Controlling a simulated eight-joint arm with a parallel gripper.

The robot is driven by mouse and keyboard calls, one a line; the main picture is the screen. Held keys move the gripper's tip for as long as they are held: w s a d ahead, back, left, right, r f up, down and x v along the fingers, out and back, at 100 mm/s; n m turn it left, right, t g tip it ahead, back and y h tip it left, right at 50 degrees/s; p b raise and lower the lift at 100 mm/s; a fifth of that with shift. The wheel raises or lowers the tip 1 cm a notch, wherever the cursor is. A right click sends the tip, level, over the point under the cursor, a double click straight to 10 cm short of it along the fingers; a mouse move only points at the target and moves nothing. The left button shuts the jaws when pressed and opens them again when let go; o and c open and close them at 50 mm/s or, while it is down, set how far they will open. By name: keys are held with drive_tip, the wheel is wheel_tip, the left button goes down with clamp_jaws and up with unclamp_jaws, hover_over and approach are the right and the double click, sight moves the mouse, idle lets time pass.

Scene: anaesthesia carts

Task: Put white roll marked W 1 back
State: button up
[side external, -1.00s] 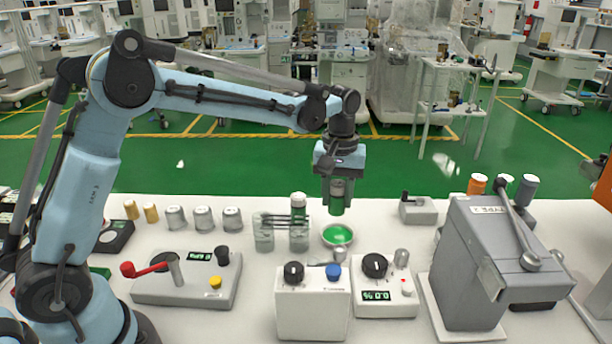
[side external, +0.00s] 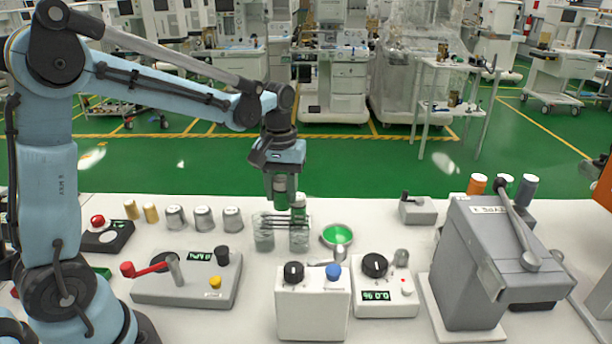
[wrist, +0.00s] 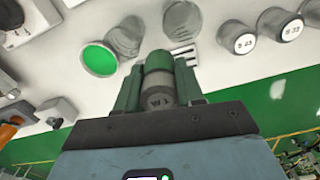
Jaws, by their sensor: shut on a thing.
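My gripper (side external: 280,190) is shut on the white roll marked W 1, held upright with its marked end toward the wrist camera. In the wrist view the roll (wrist: 158,92) sits between the two green fingers; its far end looks green. In the side view the roll is mostly hidden by the fingers. A dish of green liquid (side external: 337,235) is to the right.
Several grey rolls (side external: 203,218) and two tan rolls (side external: 151,212) stand to the left. A device with a red lever (side external: 190,278), a white two-knob box (side external: 312,305) and a dial box (side external: 385,290) are in front. A large grey lever machine (side external: 480,265) stands at the right.

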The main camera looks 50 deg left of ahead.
drive_tip(key=a+f, duration=0.1)
drive_tip(key=a, duration=0.1)
drive_tip(key=w+a+f, duration=0.1)
drive_tip(key=a+f, duration=0.1)
drive_tip(key=a, duration=0.1)
drive_tip(key=shift+w+a+f, duration=0.3)
drive_tip(key=shift+a, duration=0.05)
drive_tip(key=shift+f, duration=2)
drive_tip(key=shift+f, duration=0.15)
drive_tip(key=o, duration=0.7)
drive_tip(key=shift+o, duration=0.2)
